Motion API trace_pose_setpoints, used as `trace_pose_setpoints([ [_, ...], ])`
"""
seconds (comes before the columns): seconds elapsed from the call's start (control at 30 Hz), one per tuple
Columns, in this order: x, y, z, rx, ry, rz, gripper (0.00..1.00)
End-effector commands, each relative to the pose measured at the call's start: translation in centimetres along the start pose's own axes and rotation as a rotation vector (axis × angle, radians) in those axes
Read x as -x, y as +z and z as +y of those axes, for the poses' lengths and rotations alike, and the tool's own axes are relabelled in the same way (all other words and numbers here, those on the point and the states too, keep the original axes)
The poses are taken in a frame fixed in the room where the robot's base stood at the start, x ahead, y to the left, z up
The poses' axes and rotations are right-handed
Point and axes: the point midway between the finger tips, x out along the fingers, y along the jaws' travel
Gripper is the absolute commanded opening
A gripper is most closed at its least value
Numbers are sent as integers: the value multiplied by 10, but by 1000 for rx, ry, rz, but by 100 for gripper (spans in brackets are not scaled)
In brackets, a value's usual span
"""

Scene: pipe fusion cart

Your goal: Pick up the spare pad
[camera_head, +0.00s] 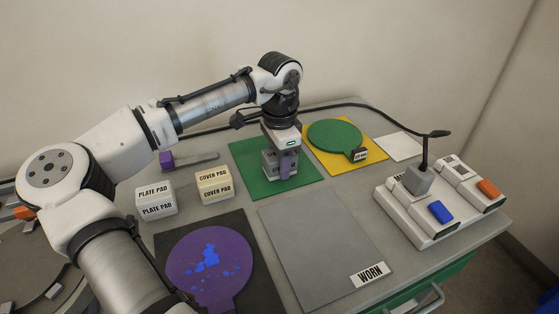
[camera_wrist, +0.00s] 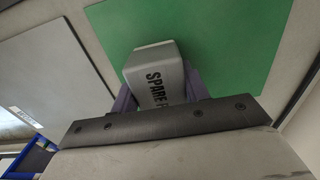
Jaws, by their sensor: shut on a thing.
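The spare pad (camera_wrist: 153,78) is a light grey block with black lettering "SPARE P…", the rest cut off by my gripper. In the head view my gripper (camera_head: 283,172) points down over the green mat (camera_head: 245,178). The purple fingers of my gripper (camera_wrist: 158,92) are on both sides of the pad in the wrist view, shut on it. Part of the grey pad (camera_head: 269,164) shows beside the near finger in the head view. I cannot tell whether it touches the mat.
PLATE PAD (camera_head: 156,199) and COVER PAD (camera_head: 214,185) blocks stand left of the green mat. A purple disc (camera_head: 180,262) lies in front, a green disc (camera_head: 335,134) behind right. The grey WORN mat (camera_head: 315,245) is clear.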

Motion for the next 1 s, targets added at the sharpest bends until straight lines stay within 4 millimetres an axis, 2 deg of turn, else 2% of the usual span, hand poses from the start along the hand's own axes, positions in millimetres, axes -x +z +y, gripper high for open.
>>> trace_pose_setpoints([
  [0.17,8,-1,0,0,-1,2,23],
  [0.27,20,-1,0,0,-2,3,23],
  [0.37,41,-1,-1,0,-2,2,23],
  [0.8,160,0,0,2,-2,-1,23],
  [1.0,190,0,0,1,-2,-2,23],
])
